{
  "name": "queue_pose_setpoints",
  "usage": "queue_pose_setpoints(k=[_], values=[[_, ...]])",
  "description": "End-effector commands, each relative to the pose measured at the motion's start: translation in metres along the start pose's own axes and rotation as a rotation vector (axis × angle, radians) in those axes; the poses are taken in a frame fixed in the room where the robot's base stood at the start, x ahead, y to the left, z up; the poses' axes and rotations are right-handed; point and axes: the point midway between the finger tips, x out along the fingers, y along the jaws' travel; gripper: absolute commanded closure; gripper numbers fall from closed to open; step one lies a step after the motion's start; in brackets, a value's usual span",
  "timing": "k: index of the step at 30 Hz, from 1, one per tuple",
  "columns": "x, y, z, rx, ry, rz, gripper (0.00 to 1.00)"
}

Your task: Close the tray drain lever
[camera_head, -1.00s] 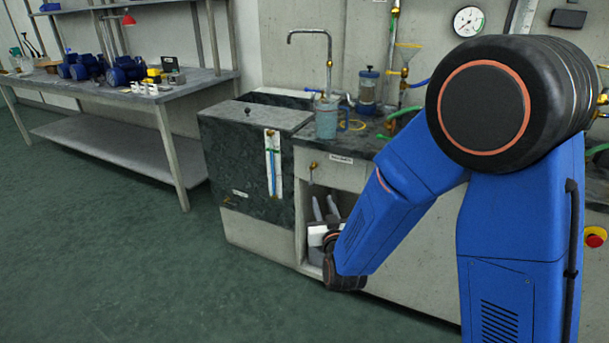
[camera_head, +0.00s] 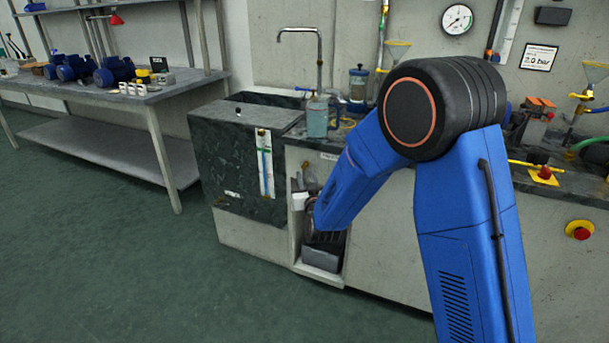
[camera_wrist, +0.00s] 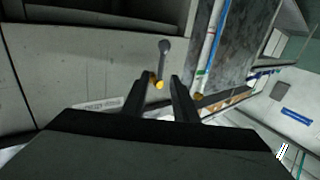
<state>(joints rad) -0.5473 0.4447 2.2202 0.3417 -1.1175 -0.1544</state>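The drain lever, a grey handle (camera_wrist: 164,52) on a small brass valve (camera_wrist: 158,84), shows in the wrist view on the pale cabinet front. The handle stands up from the brass part in that picture. My gripper (camera_wrist: 162,82) is open, with one dark finger on each side of the brass part. I cannot tell whether either finger touches it. The handle reaches past the fingertips. In the head view my gripper (camera_head: 306,188) is small and partly hidden by my blue arm, low at the cabinet front below the counter.
A dark tank (camera_head: 225,165) with a sight tube (camera_head: 265,163) stands left of my gripper. Below is an open cabinet bay with a grey bin (camera_head: 322,257). A blue-grey jug (camera_head: 317,119) stands on the counter. A red emergency button (camera_head: 580,230) is at right. The floor at left is clear.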

Motion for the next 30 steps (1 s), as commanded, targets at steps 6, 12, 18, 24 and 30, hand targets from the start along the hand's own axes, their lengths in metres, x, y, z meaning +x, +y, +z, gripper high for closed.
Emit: queue_pose_setpoints(k=[6,12,18,24,30], values=[[0.022,0.001,0.000,0.000,0.000,0.001,0.74],[0.027,0.001,0.000,0.000,0.000,0.001,0.74],[0.027,0.000,0.000,0.000,0.000,0.001,0.76],[0.027,0.000,0.000,0.000,0.000,0.001,1.00],[0.027,0.000,0.000,0.000,0.000,0.001,1.00]])
